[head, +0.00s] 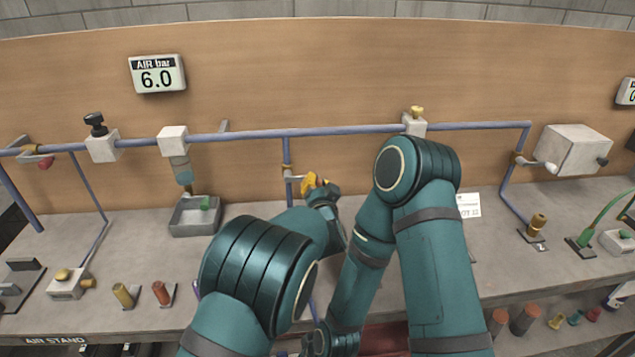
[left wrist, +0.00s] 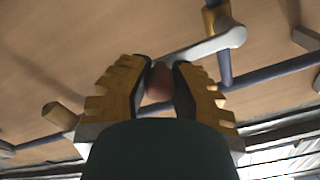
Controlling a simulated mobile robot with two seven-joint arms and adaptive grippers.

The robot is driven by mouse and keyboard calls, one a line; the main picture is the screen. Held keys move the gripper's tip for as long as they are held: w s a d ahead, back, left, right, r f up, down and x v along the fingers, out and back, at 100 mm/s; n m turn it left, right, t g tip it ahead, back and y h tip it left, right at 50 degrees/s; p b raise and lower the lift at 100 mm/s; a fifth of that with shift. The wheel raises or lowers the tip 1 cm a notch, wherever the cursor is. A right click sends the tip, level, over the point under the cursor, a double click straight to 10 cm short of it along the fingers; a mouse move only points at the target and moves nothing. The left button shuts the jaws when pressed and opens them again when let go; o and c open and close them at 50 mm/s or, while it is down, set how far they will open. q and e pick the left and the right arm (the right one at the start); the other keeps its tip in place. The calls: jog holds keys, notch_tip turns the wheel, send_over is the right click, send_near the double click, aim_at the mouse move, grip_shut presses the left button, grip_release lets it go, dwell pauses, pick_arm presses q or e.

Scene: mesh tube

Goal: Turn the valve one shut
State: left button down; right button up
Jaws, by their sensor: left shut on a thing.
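A lever valve with a gold collar (head: 287,168) sits on the short vertical pipe at the middle of the bench. Its pale lever (head: 294,178) points right, across the pipe, toward my left gripper. The lever (left wrist: 205,46) also shows in the left wrist view, with a reddish-brown knob (left wrist: 160,82) at its end. My left gripper (head: 315,184) has yellow fingers and is shut on this knob, one finger on each side. The fingers hide the knob in the head view. I see no number on the valve. My right gripper is not visible; only arm links show.
A long blue pipe (head: 350,130) runs along the wooden back board. A grey tray (head: 194,217) stands left of my gripper. A gauge (head: 157,74) reads 6.0.

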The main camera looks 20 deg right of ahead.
aim_at(317, 180)
pick_arm(q)
jog(key=shift+f, duration=0.15)
jog(key=c, duration=0.8)
grip_release()
jog(key=shift+o, duration=0.2)
notch_tip(317, 180, up, 10)
jog(key=shift+r, duration=0.1)
